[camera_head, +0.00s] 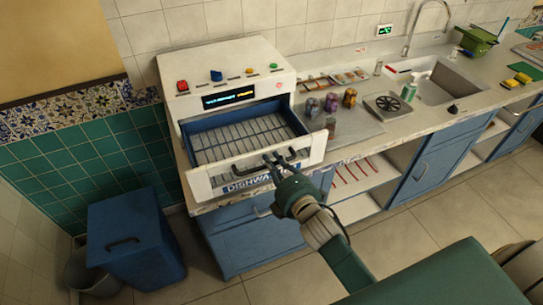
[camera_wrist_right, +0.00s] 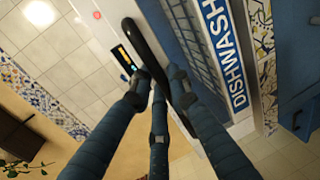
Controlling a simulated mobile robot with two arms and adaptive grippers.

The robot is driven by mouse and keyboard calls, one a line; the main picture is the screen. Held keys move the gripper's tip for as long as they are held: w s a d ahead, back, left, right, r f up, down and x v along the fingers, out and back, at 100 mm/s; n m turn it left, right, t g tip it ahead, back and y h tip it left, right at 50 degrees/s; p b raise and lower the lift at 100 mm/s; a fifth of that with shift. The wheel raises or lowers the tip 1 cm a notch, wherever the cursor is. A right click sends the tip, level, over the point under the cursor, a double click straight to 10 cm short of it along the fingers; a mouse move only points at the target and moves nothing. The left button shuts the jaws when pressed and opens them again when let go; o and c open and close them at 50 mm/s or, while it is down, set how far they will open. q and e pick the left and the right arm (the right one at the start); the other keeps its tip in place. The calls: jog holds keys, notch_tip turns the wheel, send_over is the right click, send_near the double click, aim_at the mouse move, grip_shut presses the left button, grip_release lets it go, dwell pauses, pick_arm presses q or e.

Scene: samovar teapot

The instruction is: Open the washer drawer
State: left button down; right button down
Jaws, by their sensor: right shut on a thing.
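The white dishwasher unit (camera_head: 225,75) stands on the counter, with a small lit display and coloured knobs. Its drawer (camera_head: 206,188) is pulled out, showing a blue inside and an empty-looking wire rack (camera_head: 240,140). The white front bears a DISHWASHER label, partly hidden by my arm in the head view. My right gripper (camera_head: 282,158) is at the drawer's dark handle (camera_head: 245,168), its fingers shut on the bar. The wrist view shows the fingers (camera_wrist_right: 165,82) around the black handle (camera_wrist_right: 148,48) near its middle. My left gripper is not in view.
Right of the unit on the counter (camera_head: 375,140) stand several patterned cans (camera_head: 331,103), a sink (camera_head: 455,78) and a green pot (camera_head: 476,40). A blue bin (camera_head: 135,245) stands on the floor at left. Open shelves and blue doors lie below the counter. The floor in front is clear.

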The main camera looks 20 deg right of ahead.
jog(key=shift+f, duration=0.15)
jog(key=c, duration=1.7)
grip_release()
jog(key=shift+s, duration=0.15)
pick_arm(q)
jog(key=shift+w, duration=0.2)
pick_arm(e)
jog(key=v, duration=1.1)
jog(key=shift+s, duration=0.3)
